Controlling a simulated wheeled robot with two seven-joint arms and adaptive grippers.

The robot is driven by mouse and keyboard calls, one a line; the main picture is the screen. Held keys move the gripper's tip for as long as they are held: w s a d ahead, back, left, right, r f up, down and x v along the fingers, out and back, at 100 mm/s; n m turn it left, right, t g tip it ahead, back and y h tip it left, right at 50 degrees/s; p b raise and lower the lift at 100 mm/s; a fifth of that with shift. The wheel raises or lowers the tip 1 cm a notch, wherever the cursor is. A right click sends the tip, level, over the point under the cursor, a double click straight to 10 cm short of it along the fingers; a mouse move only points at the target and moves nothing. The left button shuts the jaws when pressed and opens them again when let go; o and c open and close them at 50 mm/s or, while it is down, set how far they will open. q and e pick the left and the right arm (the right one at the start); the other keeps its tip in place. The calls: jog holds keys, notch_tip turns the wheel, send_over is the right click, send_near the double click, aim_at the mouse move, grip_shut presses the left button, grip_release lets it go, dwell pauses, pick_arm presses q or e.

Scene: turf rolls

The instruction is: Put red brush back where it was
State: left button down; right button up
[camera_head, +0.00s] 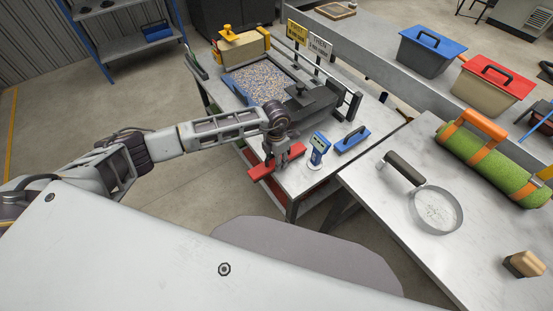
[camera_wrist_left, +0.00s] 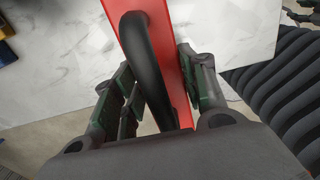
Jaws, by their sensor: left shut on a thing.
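The red brush (camera_head: 288,157) is in my left gripper (camera_head: 277,160), at the front left edge of the far workbench. In the left wrist view, the red brush (camera_wrist_left: 172,45) has a long red body and a black arched handle (camera_wrist_left: 150,70). My left gripper's fingers (camera_wrist_left: 163,88) are closed around the handle, one on each side. Part of the brush reaches past the bench edge. I cannot tell whether it touches the bench top. A similar blue brush (camera_head: 352,139) lies on the bench to the right. My right gripper is not in view.
A blue handheld device (camera_head: 319,148) stands on the bench right of the gripper. Behind it are a grey machine (camera_head: 312,100) and a gravel tray (camera_head: 262,82). The right table holds a sieve (camera_head: 436,209), a turf roll (camera_head: 487,167) and a wooden block (camera_head: 524,264).

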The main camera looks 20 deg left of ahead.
pick_arm(q)
jog(key=c, duration=1.2)
grip_release()
jog(key=shift+c, duration=0.2)
jog(key=o, duration=0.4)
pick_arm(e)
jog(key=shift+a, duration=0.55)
pick_arm(q)
jog(key=shift+o, duration=0.2)
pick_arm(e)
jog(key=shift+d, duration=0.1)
pick_arm(q)
jog(key=shift+r, duration=0.75)
notch_tip(320, 180, up, 9)
jog(key=shift+w+a+r+b, duration=0.1)
jog(key=shift+r+b, duration=0.05)
jog(key=shift+b, duration=0.15)
jog(key=shift+r, duration=0.65)
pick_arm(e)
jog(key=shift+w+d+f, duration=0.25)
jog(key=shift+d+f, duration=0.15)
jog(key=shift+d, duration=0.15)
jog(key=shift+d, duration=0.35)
